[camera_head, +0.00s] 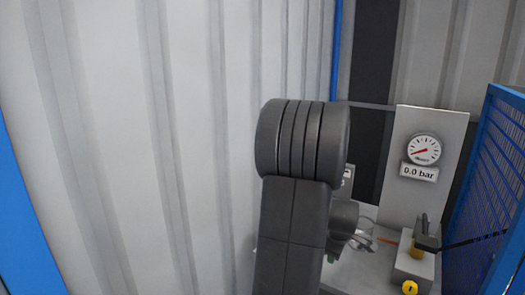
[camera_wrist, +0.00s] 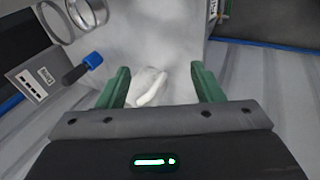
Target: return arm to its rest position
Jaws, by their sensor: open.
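My gripper (camera_wrist: 163,85) shows in the wrist view, with two green fingers set wide apart. No object is held between the fingers. A crumpled white thing (camera_wrist: 149,86) shows between and beyond the fingers, on a light grey surface (camera_wrist: 165,35); I cannot tell what it is or how far below it lies. In the head view my dark grey arm (camera_head: 293,230) stands upright in the middle and hides part of the bench behind it.
A pressure gauge (camera_head: 425,149) above a 0.0 bar display (camera_head: 419,172) is on a grey panel. A lever valve (camera_head: 424,240) stands below it. A blue mesh guard (camera_head: 489,190) bounds the right. Metal rings (camera_wrist: 88,12) and a blue-ended handle (camera_wrist: 92,61) lie upper left.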

